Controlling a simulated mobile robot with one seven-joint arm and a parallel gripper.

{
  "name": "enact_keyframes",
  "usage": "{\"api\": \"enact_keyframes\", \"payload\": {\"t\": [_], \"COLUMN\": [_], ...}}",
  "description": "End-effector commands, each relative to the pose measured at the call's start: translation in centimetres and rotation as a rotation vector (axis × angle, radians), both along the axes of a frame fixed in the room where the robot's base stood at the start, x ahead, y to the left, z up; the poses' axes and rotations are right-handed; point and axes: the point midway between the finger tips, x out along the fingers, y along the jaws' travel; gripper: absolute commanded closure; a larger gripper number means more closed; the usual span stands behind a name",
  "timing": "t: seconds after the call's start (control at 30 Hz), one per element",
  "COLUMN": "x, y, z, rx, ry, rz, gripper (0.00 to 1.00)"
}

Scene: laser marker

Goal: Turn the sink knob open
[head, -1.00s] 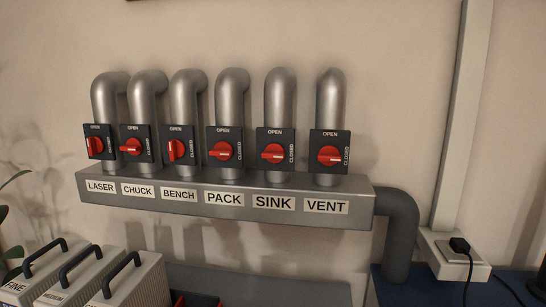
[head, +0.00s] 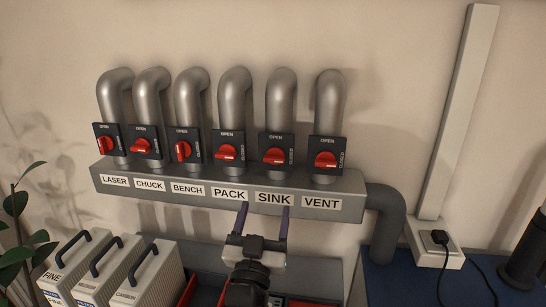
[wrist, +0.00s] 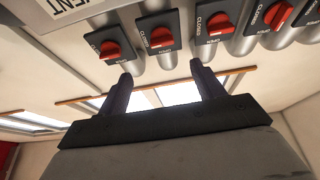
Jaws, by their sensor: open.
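The sink knob (head: 274,155) is a red handle on a black plate, with OPEN marked at the top and CLOSED at the right. Its handle lies roughly horizontal. It sits above the SINK label (head: 274,199) on the grey manifold. In the wrist view the sink knob (wrist: 160,37) appears upside down, just beyond and between my fingertips. My gripper (head: 263,210) is open and empty, its two dark fingers pointing up in front of the manifold near the PACK and SINK labels. The wrist view shows my gripper (wrist: 161,71) with its fingers apart and not around the knob.
The pack knob (head: 228,153) and vent knob (head: 325,160) flank the sink knob closely, both horizontal. The laser knob (head: 106,146) and bench knob (head: 183,150) stand upright; the chuck knob (head: 146,147) is horizontal. Striped boxes (head: 110,268) with handles stand at lower left.

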Motion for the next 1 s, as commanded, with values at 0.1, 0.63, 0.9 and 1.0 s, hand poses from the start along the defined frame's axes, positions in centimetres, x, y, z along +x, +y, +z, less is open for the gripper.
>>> {"api": "enact_keyframes", "payload": {"t": [0.1,0.63,0.9,1.0], "x": [0.5,6.4,10.8,11.7], "y": [-0.1,-0.9,-1.6,-1.8], "z": [-0.2,3.3,4.9,5.2], "rx": [0.003,-0.004,-0.003,-0.003], "ry": [-0.008,-0.004,-0.004,-0.005], "rz": [0.001,0.005,0.008,0.008], "gripper": [0.33,0.33,0.33,0.33]}}
